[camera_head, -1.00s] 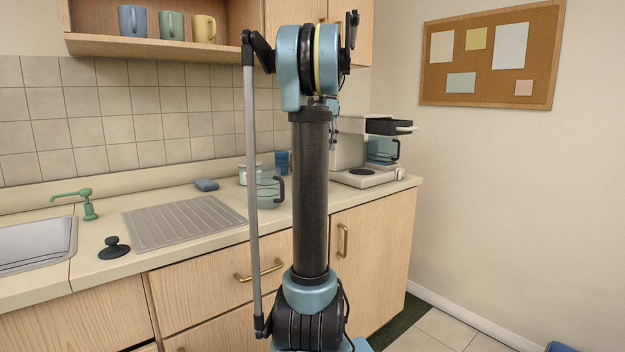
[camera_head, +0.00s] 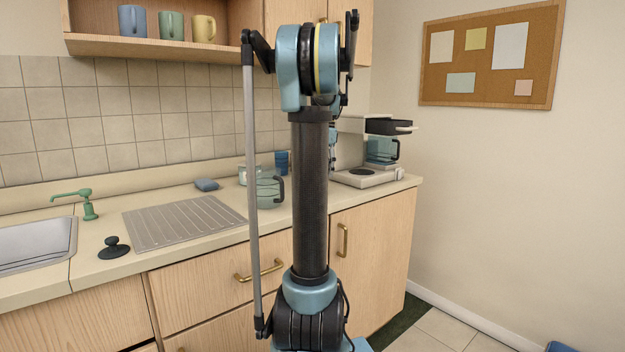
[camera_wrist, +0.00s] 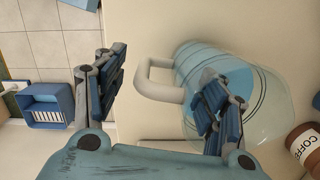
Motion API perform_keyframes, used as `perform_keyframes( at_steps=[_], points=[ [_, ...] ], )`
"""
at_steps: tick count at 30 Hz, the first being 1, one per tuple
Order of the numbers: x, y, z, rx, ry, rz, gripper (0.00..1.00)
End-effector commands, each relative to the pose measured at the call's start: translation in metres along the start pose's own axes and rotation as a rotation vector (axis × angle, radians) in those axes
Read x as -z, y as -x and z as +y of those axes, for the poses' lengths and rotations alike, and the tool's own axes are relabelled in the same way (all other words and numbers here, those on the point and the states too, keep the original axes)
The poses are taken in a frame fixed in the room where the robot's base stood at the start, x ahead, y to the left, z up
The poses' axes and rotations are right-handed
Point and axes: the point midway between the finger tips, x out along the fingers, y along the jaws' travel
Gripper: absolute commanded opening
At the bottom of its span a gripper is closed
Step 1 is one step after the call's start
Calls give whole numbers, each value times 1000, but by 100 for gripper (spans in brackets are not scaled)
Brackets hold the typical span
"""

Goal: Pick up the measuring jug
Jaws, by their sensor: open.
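In the wrist view a clear, blue-tinted jug (camera_wrist: 266,100) with a pale grey handle (camera_wrist: 142,80) is close. My gripper (camera_wrist: 155,72) is open, its fingers on either side of the handle in that view. The right finger overlaps the jug body; I cannot tell whether it touches. My gripper is hidden behind my arm in the head view.
A coffee maker (camera_head: 350,165) with a carafe stands right of my arm. Blue cups (camera_head: 282,162) and a jar (camera_head: 243,174) stand near the jug. The wrist view shows a coffee jar (camera_wrist: 308,146) beside it. A ribbed drainboard (camera_head: 184,222) and sink (camera_head: 35,245) lie left.

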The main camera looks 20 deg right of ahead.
Motion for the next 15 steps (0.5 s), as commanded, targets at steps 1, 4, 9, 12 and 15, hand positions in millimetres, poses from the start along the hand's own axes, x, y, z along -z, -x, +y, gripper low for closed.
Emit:
perform_keyframes(
  at_steps=[1,4,9,12,15],
  points=[
    [0,0,0,0,0,0,65],
    [0,0,0,0,0,0,65],
    [-1,0,0,0,1,0,29],
    [-1,0,0,0,1,0,6],
    [-1,0,0,0,2,0,0]
  ],
)
